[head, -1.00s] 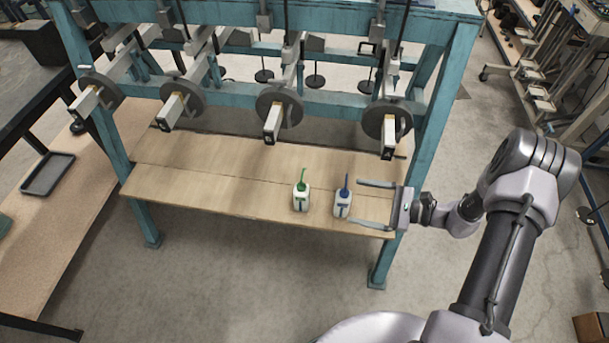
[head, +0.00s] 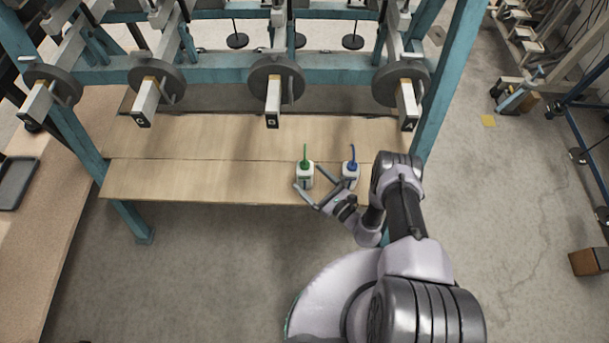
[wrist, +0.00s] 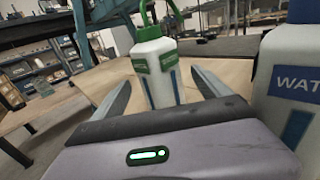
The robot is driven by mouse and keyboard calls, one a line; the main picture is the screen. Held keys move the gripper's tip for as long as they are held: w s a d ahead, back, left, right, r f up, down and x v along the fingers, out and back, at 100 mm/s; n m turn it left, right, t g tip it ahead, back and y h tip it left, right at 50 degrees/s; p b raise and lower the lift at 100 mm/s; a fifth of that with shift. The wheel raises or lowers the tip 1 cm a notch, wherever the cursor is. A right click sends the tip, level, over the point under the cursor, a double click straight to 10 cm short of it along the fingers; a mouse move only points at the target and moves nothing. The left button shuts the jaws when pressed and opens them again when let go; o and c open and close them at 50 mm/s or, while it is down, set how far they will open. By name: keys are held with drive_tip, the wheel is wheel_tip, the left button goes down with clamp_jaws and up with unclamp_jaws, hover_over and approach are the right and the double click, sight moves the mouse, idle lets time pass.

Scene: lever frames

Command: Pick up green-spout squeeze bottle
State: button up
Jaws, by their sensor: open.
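The green-spout squeeze bottle (head: 305,171) stands upright on the wooden shelf, white with a green spout and label. In the wrist view the green-spout bottle (wrist: 154,68) stands between the two fingers, near their tips. My gripper (head: 311,192) is open at the shelf's front edge, its fingers pointing toward this bottle, one on each side. I cannot tell whether either finger touches it. The blue-spout bottle (head: 350,170) stands just to the right, outside the fingers. It shows large at the right edge of the wrist view (wrist: 291,85).
The wooden shelf (head: 190,180) is clear to the left of the bottles. Lever arms with round weights (head: 277,82) hang over its back. A teal frame post (head: 440,90) rises at the right.

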sight(299, 167)
drive_tip(key=b+x, duration=0.1)
drive_tip(key=x, duration=0.2)
drive_tip(key=r+b+x, duration=0.1)
drive_tip(key=x, duration=0.2)
drive_tip(key=shift+a+r, duration=0.1)
drive_tip(key=c, duration=1)
